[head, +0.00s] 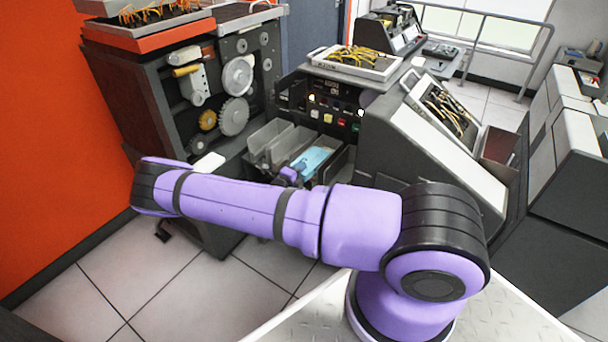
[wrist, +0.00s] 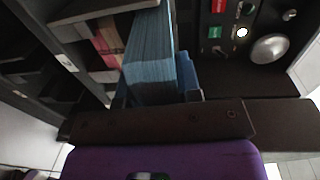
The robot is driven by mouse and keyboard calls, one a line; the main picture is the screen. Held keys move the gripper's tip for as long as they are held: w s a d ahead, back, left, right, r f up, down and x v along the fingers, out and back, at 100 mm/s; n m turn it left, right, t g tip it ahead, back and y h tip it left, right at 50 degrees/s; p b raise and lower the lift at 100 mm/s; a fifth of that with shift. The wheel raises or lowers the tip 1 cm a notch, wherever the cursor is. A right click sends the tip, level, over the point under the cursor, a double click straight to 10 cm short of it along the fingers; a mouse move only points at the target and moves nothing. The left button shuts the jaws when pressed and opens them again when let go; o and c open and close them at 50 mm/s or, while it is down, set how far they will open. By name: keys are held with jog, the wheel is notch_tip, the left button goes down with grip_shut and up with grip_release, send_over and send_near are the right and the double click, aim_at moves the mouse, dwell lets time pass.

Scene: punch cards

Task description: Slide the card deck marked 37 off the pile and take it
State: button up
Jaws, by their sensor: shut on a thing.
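A light blue card deck (head: 314,158) lies in the grey bin in the middle of the head view. In the wrist view the blue deck (wrist: 150,62) stands out from between my fingers, its many card edges showing. My gripper (wrist: 157,92) is shut on this deck. In the head view my gripper (head: 290,174) is small and partly hidden by my purple arm. No number 37 can be read on the deck. A darker blue piece lies just right of the deck in the wrist view; what it is I cannot tell.
Grey bins (head: 268,133) stand left of the deck, below a panel of coloured buttons (head: 327,118). A geared machine (head: 233,115) stands to the left and a sloped console (head: 440,140) to the right.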

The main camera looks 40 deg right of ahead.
jog(key=f+v, duration=0.2)
jog(key=v, duration=1.9)
jog(key=shift+a, duration=0.3)
